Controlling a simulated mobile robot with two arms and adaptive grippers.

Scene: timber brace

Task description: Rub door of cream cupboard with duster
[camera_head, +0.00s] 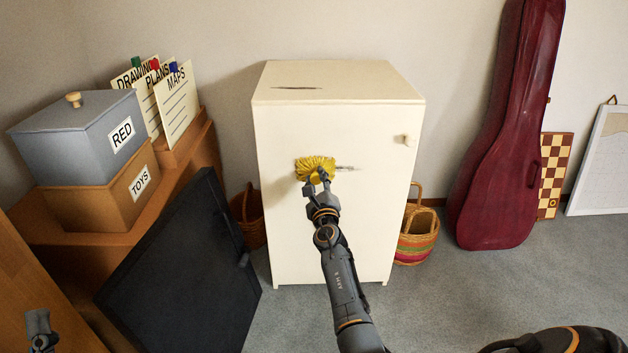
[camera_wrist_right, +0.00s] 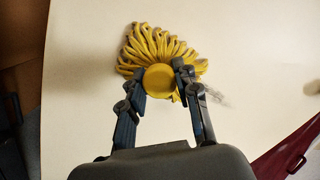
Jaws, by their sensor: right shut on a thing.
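The cream cupboard (camera_head: 335,230) stands against the back wall, its door shut, with a small knob (camera_head: 409,140) at the upper right. The duster (camera_head: 316,165) is yellow with a looped fringe and lies at the upper middle of the door. My right gripper (camera_head: 318,184) is shut on the duster's round yellow handle (camera_wrist_right: 159,77). In the right wrist view the fringe (camera_wrist_right: 160,43) spreads over the cream surface. A grey smudge (camera_head: 346,168) shows on the door just right of the duster. My left gripper (camera_head: 41,330) is at the lower left corner, far from the cupboard; its jaw state is unclear.
A dark panel (camera_head: 185,275) leans left of the cupboard. A grey box (camera_head: 80,125) and a toys box (camera_head: 100,195) sit on a wooden unit. Carpet is clear in front. A dark mark (camera_head: 297,88) is on the cupboard top.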

